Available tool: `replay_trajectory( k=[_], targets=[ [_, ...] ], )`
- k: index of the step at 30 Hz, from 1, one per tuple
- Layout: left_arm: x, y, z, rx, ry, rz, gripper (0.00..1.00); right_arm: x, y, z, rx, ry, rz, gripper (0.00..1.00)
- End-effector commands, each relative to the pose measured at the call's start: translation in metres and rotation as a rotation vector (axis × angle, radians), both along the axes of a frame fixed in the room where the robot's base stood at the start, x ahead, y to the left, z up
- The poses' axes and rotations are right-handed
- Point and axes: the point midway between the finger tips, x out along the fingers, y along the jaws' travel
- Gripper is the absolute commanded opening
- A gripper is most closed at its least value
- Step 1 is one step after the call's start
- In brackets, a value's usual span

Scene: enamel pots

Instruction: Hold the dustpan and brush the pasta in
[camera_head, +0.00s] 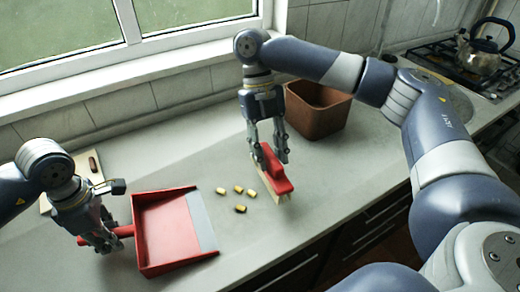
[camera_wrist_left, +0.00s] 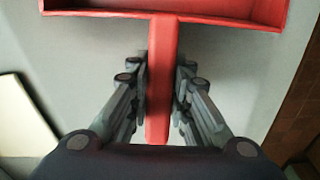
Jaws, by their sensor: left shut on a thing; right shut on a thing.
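A red dustpan (camera_head: 165,232) lies on the grey counter, its pale lip facing right towards the pasta. My left gripper (camera_head: 112,240) is shut on the dustpan's handle; in the left wrist view the handle (camera_wrist_left: 161,80) runs between the fingers, with the pan's back edge (camera_wrist_left: 90,14) at the top. My right gripper (camera_head: 268,160) is shut on a red brush (camera_head: 274,172) with pale bristles, held upright at the counter to the right of the pasta. Several yellow-brown pasta pieces (camera_head: 239,190) lie loose between the dustpan lip and the brush. I cannot tell whether the bristles touch the counter.
A brown square bin (camera_head: 318,112) stands behind the brush on the counter (camera_head: 330,185). A kettle (camera_head: 480,50) sits on the stove at the far right. The counter's front edge is close below the pasta.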

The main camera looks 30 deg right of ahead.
Motion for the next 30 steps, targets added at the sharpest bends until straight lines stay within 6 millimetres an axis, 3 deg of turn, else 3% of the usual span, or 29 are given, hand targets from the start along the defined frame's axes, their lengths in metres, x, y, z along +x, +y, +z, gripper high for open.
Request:
replay_trajectory(
  k=[18, 30],
  targets=[
    [0.0, 0.0, 0.0, -0.001, -0.001, 0.0, 0.0, -0.001, 0.0, -0.051, 0.0, 0.001, 0.003, 0.1],
    [0.0, 0.0, 0.0, 0.0, -0.001, 0.0, 0.0, -0.001, 0.0, -0.054, 0.0, 0.0, 0.003, 0.1]
  ],
)
